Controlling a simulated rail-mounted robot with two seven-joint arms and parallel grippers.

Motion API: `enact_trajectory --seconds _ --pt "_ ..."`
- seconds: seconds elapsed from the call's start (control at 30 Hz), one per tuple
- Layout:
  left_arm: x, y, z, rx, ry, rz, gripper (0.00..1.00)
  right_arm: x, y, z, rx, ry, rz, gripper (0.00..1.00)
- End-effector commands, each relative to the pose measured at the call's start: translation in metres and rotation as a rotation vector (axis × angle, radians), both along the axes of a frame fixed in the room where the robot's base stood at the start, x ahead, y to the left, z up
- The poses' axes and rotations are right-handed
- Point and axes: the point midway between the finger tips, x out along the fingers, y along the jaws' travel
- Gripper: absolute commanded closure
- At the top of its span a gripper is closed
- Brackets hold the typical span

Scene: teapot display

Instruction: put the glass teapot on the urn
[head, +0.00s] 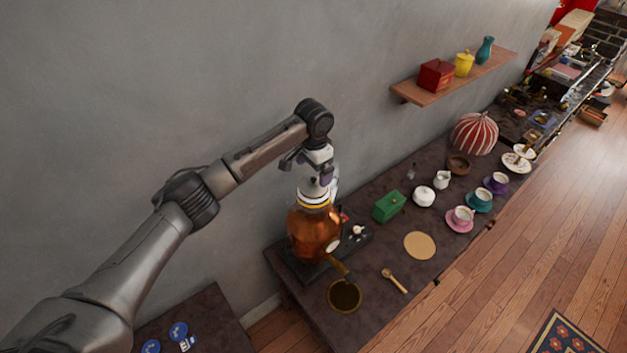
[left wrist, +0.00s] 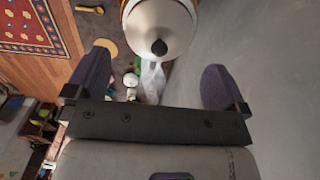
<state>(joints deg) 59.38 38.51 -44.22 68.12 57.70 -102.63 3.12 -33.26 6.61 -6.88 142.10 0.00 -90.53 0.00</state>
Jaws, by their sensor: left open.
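The urn (head: 313,234) is a round copper-coloured vessel with a spigot low at its front right, standing on the near end of the dark table. On its top sits a pale vessel with yellow and dark bands, seemingly the glass teapot (head: 315,199); a translucent part shows on its right. My left gripper (head: 319,180) is just above it, hiding much of its top. My right gripper is not in view.
On the table (head: 380,268) are a green box (head: 389,207), a round tan mat (head: 420,245), a wooden spoon (head: 394,280), a dark bowl (head: 345,296) below the spigot, and cups on saucers farther along.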

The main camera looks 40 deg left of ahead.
Motion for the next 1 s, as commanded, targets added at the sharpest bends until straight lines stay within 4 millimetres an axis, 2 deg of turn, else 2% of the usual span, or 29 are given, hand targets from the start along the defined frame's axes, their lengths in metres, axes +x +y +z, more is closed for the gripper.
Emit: enact_trajectory --seconds 0.2,0.33,0.5,0.87,1.0 --pt "0.001 0.000 0.034 -0.002 -0.003 0.000 0.00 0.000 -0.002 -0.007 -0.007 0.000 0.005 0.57" --pt "0.001 0.000 0.047 -0.001 -0.001 0.000 0.00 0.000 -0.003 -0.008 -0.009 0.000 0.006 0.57" --pt "0.000 0.000 0.055 -0.001 0.000 0.001 0.00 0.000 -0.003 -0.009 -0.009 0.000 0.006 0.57" --pt "0.001 0.000 0.056 0.001 -0.004 0.000 0.00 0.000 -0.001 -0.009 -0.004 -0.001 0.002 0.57" --pt "0.012 -0.004 0.068 0.058 -0.110 -0.029 0.00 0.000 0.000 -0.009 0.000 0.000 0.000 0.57"
